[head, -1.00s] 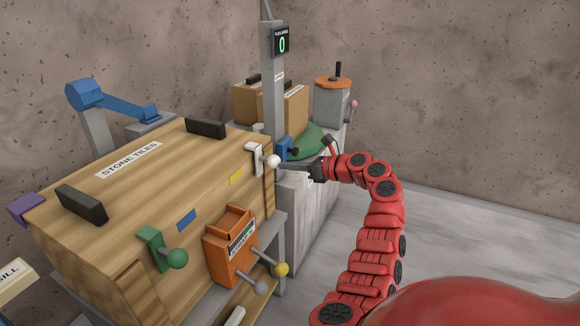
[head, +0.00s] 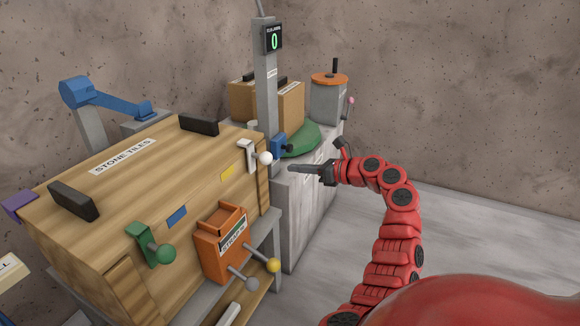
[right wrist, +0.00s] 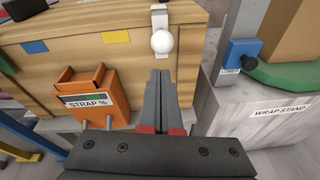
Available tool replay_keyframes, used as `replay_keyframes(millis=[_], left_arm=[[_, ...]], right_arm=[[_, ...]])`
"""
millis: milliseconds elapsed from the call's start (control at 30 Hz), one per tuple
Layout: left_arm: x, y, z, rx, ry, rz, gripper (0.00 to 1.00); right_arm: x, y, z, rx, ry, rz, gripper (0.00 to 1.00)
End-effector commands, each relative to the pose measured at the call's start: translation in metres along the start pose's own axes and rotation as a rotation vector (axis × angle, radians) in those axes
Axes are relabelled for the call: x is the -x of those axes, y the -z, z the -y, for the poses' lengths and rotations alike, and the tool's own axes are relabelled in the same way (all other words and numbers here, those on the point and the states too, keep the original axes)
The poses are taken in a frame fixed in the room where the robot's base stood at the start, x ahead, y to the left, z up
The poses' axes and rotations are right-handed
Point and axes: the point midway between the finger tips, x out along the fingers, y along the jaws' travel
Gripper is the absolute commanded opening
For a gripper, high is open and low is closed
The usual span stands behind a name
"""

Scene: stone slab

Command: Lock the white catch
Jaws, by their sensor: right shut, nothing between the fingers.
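The white catch (head: 246,155) is on the upper front edge of the wooden crate, near its right corner. Its white ball knob (head: 265,158) sticks out toward the right. In the right wrist view the catch (right wrist: 160,18) and its round knob (right wrist: 162,41) stand just beyond my fingertips. My right gripper (head: 292,169) is shut and empty, a little to the right of the knob and apart from it. Its closed fingers also show in the right wrist view (right wrist: 160,75), pointing at the crate front below the knob. My left gripper is not in view.
The wooden crate (head: 182,153) also bears a green catch (head: 150,246). An orange strap box (head: 221,246) with grey and yellow knobs juts out below. A grey post (head: 265,85) with a display stands behind. Free floor lies to the right.

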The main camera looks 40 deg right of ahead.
Motion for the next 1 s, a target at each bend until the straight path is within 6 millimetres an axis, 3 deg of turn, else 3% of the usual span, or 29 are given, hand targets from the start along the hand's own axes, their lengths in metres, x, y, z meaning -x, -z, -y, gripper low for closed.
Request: replay_keyframes(millis=[200,333,1000], left_arm=[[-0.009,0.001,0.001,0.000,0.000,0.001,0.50],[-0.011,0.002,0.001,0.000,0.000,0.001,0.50],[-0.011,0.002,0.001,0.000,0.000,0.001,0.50]], right_arm=[[0.041,-0.023,-0.003,0.000,0.004,0.000,0.00],[0.054,-0.030,-0.004,0.000,0.001,-0.001,0.00],[0.061,-0.033,-0.005,0.000,0.002,-0.001,0.00]])
